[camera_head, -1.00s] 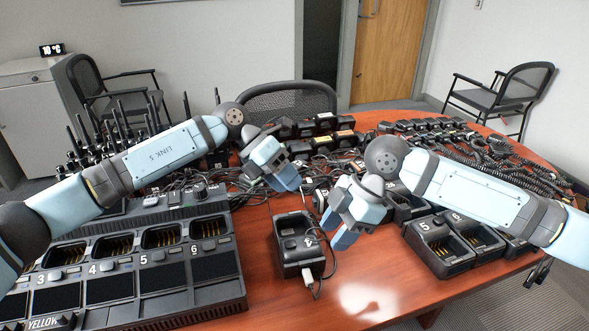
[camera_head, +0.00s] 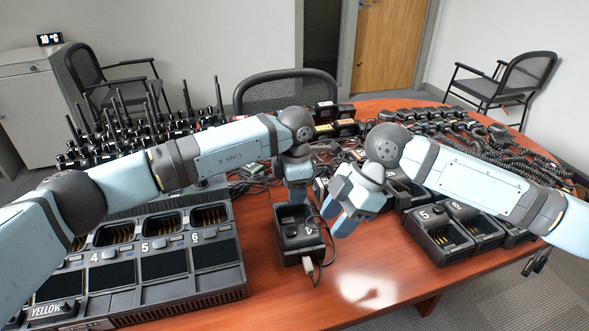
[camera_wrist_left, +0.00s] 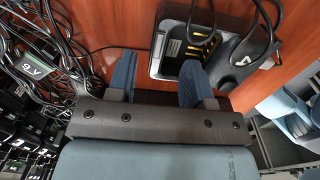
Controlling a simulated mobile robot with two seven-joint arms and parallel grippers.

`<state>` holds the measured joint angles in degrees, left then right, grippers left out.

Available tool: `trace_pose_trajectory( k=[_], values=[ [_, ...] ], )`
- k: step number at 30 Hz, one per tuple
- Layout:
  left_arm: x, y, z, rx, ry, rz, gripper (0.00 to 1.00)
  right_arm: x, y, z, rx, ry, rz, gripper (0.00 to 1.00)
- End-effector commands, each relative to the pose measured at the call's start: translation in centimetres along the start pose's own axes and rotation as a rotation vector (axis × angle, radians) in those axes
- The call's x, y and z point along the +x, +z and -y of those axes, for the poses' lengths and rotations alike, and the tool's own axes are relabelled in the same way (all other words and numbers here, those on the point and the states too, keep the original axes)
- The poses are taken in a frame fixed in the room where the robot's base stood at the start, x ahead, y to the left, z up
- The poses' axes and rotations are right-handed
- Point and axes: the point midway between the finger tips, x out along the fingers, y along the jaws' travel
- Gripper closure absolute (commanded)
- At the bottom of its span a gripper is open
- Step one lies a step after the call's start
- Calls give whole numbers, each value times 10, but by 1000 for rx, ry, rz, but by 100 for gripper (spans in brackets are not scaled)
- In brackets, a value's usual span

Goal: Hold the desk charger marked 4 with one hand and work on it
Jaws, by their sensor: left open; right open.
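The black desk charger (camera_head: 301,252) marked 4 stands on the table between my two arms, a light cable plug at its front. In the left wrist view the charger (camera_wrist_left: 236,72) shows its empty pocket with gold contacts and the mark 4. My left gripper (camera_head: 296,194) points down at the charger's back edge, open. In the left wrist view its fingers (camera_wrist_left: 156,72) are apart; one overlaps the charger's pocket edge, the other is over bare table beside it. Contact cannot be told. My right gripper (camera_head: 345,216) is open and empty, right of the charger.
A large multi-bay charger (camera_head: 170,270) fills the table's left front. Smaller chargers (camera_head: 442,243) marked 5 and 6 stand at the right. Radios, loose cables and corded microphones (camera_head: 490,150) crowd the back. Bare table (camera_head: 365,285) lies in front and right of the charger.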

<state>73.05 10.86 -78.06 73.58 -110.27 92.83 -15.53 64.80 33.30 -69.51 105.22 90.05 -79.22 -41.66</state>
Motion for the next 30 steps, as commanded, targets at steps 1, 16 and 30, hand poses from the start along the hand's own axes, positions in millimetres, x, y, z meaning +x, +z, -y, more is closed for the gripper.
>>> trace_pose_trajectory(
  k=[1,16,30],
  values=[
    [10,0,1,0,-3,-1,53,0,0,0,0,0,0,57],
    [54,0,0,0,0,1,53,0,0,0,0,0,0,57],
    [54,0,0,0,-1,1,100,0,0,0,0,0,0,57]
  ],
)
